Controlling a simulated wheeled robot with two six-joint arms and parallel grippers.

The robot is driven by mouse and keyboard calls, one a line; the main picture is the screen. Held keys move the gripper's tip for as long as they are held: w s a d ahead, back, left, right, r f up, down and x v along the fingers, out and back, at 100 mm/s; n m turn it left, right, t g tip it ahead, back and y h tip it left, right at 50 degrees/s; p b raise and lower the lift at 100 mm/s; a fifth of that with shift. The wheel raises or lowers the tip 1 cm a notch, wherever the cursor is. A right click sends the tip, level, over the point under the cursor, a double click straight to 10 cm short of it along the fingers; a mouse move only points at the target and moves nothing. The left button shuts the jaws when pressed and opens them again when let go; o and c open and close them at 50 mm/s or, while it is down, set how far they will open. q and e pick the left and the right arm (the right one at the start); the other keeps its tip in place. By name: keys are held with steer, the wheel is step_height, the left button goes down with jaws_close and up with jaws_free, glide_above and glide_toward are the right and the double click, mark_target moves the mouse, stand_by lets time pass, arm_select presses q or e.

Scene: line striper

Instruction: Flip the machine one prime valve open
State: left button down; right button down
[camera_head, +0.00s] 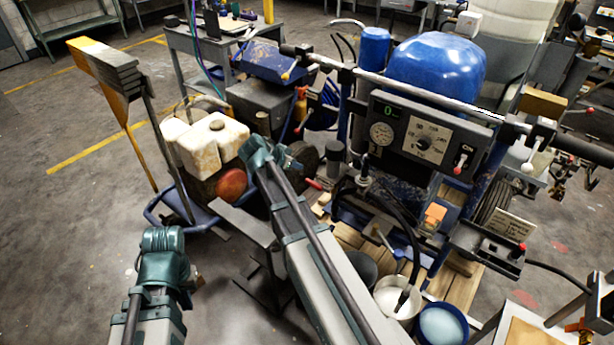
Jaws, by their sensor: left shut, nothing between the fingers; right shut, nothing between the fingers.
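I cannot tell for certain which fitting is the prime valve. A small red handle (315,184) shows low on the machine's left side, just right of my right gripper (289,163). That gripper is at the end of the arm reaching up from the bottom; it looks shut and empty, with no clear contact. My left gripper (194,281) is low at the left, shut and empty, away from the machine.
A long handlebar (430,95) crosses above the panel.

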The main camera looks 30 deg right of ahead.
steer(key=shift+f, duration=0.1)
steer(key=b, duration=0.8)
glide_above(317, 186)
steer(key=w+a, duration=0.2)
step_height(317, 186, down, 7)
steer(key=shift+f+b, duration=1.55)
steer(key=shift+f, duration=0.45)
steer(key=shift+d, duration=0.15)
